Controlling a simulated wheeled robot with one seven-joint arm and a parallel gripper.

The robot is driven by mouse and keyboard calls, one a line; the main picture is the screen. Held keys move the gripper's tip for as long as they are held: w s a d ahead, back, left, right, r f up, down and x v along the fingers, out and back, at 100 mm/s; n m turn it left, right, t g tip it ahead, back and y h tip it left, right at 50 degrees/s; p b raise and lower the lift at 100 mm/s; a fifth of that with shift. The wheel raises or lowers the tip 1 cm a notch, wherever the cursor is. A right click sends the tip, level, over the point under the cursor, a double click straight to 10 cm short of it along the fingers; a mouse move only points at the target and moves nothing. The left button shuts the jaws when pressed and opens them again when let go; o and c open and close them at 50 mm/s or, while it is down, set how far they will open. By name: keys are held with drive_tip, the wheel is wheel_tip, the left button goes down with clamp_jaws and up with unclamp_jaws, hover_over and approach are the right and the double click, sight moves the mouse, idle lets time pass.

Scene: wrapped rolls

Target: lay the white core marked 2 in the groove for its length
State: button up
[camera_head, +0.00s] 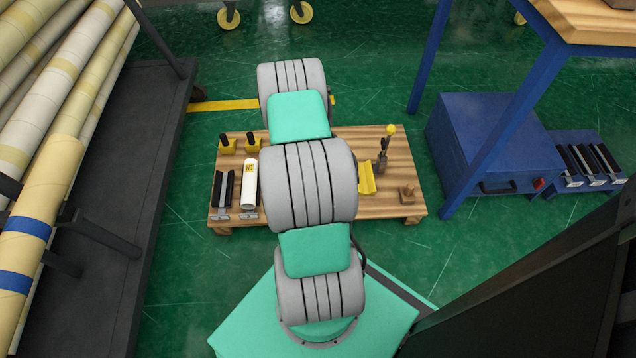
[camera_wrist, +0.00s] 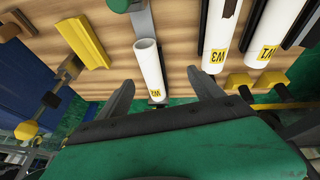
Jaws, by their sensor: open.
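In the wrist view, three white cores with yellow labels show. The nearest core (camera_wrist: 149,66) has a partly readable "W" label; its digit is too small to be sure of. It lies along a grey strip (camera_wrist: 141,20) on the wooden board. My gripper (camera_wrist: 166,93) is open, with one finger on either side of this core's labelled end and gaps between. To its right are the core marked W3 (camera_wrist: 219,38), with black rails beside it, and the core marked W1 (camera_wrist: 272,28). In the head view my arm hides the gripper and most cores; one white core (camera_head: 250,187) shows.
A black cradle (camera_head: 222,189) at the left of the wooden board (camera_head: 405,165) looks empty. A blue box (camera_head: 485,150) is at right, a roll rack (camera_head: 120,200) at left.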

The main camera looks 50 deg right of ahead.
drive_tip(key=shift+m, duration=0.3)
drive_tip(key=d+f+b, duration=0.1)
drive_tip(key=f, duration=0.3)
drive_tip(key=s+d+f+b, duration=0.1)
drive_tip(key=d+f+b, duration=0.1)
drive_tip(key=f, duration=0.3)
drive_tip(key=s+d+f+b, duration=0.1)
drive_tip(key=d+f+b, duration=0.1)
drive_tip(key=f, duration=0.3)
drive_tip(key=shift+r, duration=0.1)
drive_tip(key=c, duration=1.6)
drive_tip(key=shift+s, duration=0.1)
drive_tip(key=shift+s+a+p, duration=0.3)
drive_tip(key=shift+s+a, duration=0.05)
drive_tip(key=shift+a, duration=0.1)
